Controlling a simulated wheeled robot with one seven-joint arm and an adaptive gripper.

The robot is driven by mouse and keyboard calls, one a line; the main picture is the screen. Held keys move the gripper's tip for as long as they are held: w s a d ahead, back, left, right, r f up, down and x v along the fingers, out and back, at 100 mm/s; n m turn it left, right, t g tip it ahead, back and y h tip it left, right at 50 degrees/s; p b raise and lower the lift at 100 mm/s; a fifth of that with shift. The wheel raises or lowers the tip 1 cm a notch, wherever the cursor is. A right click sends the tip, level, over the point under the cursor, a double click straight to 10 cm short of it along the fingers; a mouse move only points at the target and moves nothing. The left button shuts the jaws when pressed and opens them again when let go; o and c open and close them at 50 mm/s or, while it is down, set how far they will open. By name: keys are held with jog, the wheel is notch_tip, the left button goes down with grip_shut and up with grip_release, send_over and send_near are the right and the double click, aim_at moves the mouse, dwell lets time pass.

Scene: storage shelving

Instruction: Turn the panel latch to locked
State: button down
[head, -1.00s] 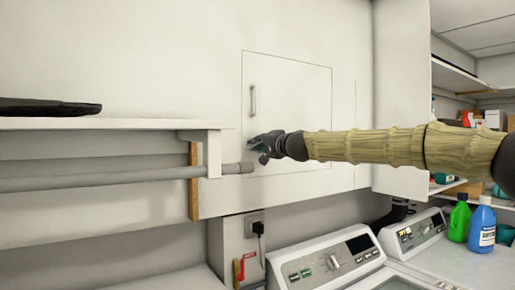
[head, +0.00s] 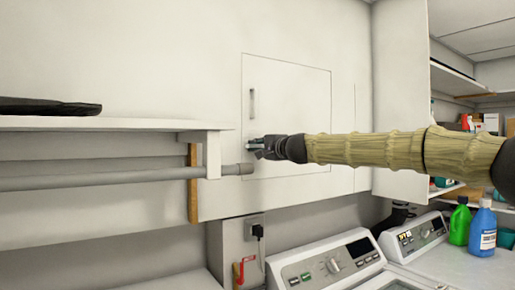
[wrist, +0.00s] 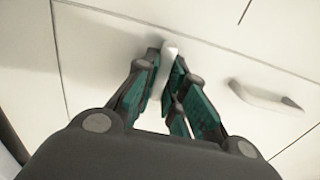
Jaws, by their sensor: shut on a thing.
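The panel (head: 295,110) is a white square door set flush in the white wall, with thin seams around it. Its grey vertical handle (head: 252,103) is near the left edge; the handle also shows at the right in the wrist view (wrist: 265,98). My gripper (head: 257,148) is at the panel's lower left, below the handle. In the wrist view its teal fingers (wrist: 169,75) are shut on a small pale latch lever (wrist: 169,52), whose rounded end shows between the fingertips. The latch is mostly hidden by the fingers, and I cannot tell its turn exactly.
A shelf (head: 110,124) with a rail (head: 120,178) under it ends just left of my gripper, close to it. A red-handled wall switch (head: 243,268) and washing machines (head: 325,263) are below. Green (head: 460,220) and blue bottles (head: 482,228) stand at the right.

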jog(key=c, duration=1.5)
grip_release()
jog(key=shift+s+d, duration=0.1)
jog(key=v, duration=1.1)
jog(key=shift+s+d, duration=0.25)
jog(key=shift+s, duration=0.05)
